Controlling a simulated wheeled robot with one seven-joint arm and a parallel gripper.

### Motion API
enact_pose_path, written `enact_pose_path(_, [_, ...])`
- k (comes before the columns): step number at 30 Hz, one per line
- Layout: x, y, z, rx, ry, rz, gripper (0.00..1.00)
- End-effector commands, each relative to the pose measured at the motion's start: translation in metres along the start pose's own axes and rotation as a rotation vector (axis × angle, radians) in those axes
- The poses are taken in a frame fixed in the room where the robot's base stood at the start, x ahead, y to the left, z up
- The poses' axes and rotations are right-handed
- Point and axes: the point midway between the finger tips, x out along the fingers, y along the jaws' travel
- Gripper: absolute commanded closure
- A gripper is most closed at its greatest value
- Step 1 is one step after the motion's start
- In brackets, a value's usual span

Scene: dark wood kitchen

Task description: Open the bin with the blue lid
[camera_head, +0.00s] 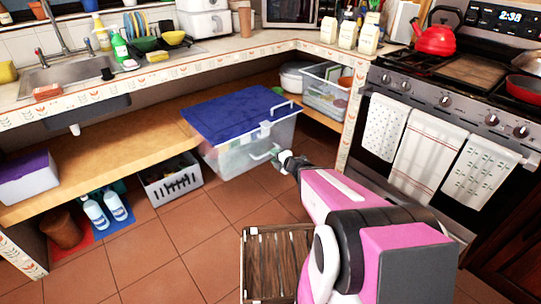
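The bin (232,157) is a clear plastic box with a blue lid (232,112). It stands on the wooden shelf under the counter and juts out past the shelf's front edge. The lid lies on top of the bin and looks shut. A light handle or clip shows on the lid's right side. My gripper (277,157) is at the bin's lower right front, close to its clear wall. It is small and partly hidden by my pink arm, so I cannot tell whether it touches the bin or whether its fingers are apart.
A clear bin (327,100) and a white pot (292,78) stand behind on the right. A purple-lidded box (27,180) is on the left shelf. A grey basket (172,185), bottles (96,213) and a wooden crate (257,270) are on the floor. The stove (430,120) bounds the right.

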Motion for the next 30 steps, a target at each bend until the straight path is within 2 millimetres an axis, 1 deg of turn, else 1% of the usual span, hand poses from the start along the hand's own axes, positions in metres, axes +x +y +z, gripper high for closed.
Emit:
enact_pose_path(1, [-0.014, 0.001, -0.002, 0.000, -0.002, -0.001, 0.61])
enact_pose_path(6, [-0.043, 0.001, -0.001, 0.000, -0.002, -0.001, 0.61])
enact_pose_path(9, [-0.054, 0.001, -0.001, 0.000, -0.001, -0.001, 0.61])
enact_pose_path(12, [-0.062, 0.000, -0.001, -0.001, -0.001, -0.001, 0.61])
enact_pose_path(17, [-0.065, 0.000, -0.001, -0.001, 0.000, -0.001, 0.61])
enact_pose_path(30, [-0.065, 0.001, 0.001, 0.005, -0.008, -0.002, 0.61])
